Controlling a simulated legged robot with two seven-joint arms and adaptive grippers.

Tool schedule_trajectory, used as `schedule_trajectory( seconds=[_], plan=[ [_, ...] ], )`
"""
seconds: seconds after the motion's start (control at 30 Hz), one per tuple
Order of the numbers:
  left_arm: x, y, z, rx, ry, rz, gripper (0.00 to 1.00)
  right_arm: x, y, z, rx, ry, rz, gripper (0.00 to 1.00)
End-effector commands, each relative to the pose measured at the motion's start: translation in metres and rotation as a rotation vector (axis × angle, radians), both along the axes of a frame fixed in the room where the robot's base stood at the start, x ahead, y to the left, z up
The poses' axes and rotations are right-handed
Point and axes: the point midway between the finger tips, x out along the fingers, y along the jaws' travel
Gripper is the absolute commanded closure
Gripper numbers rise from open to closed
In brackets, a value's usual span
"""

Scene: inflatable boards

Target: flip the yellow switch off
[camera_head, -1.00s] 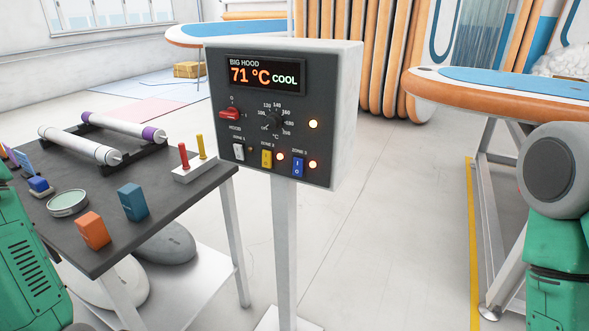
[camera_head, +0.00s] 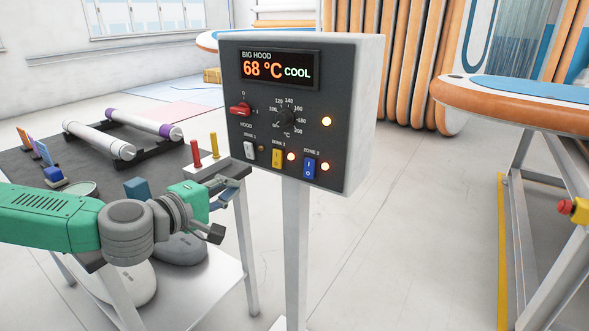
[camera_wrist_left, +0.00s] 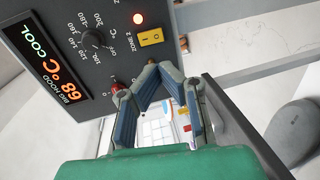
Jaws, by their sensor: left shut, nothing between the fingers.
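The yellow switch (camera_head: 277,158) sits under the "ZONE 2" label on the dark control panel (camera_head: 262,112), between a white and a blue switch. The orange light (camera_head: 291,156) beside it is lit. My left gripper (camera_head: 240,176) is shut and empty, left of and below the switch in the head view, apart from the panel. In the left wrist view the yellow switch (camera_wrist_left: 151,37) shows just beyond the closed fingertips (camera_wrist_left: 152,66). My right gripper is out of view.
The white switch (camera_head: 249,150) and blue switch (camera_head: 309,168) flank the yellow one closely. A red knob (camera_head: 241,109) is above. A dark table (camera_head: 105,160) with rollers and small blocks stands at left, partly behind my left arm.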

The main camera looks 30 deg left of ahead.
Motion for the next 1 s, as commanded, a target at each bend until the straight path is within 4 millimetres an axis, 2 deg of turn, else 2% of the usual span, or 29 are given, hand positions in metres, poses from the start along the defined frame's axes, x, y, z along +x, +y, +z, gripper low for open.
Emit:
schedule_trajectory(
  seconds=[0.43, 0.57, 0.8, 1.0],
  plan=[
    [0.001, 0.001, 0.005, -0.012, -0.015, 0.012, 1.0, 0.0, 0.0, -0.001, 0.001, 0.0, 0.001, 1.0],
    [0.005, 0.001, 0.003, -0.011, -0.016, 0.011, 1.0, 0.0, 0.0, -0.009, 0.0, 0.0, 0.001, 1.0],
    [0.026, 0.001, -0.005, -0.011, -0.018, 0.011, 1.0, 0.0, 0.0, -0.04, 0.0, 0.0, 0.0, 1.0],
    [0.059, -0.001, -0.008, -0.008, -0.013, 0.011, 1.0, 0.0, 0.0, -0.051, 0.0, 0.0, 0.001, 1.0]
  ],
)
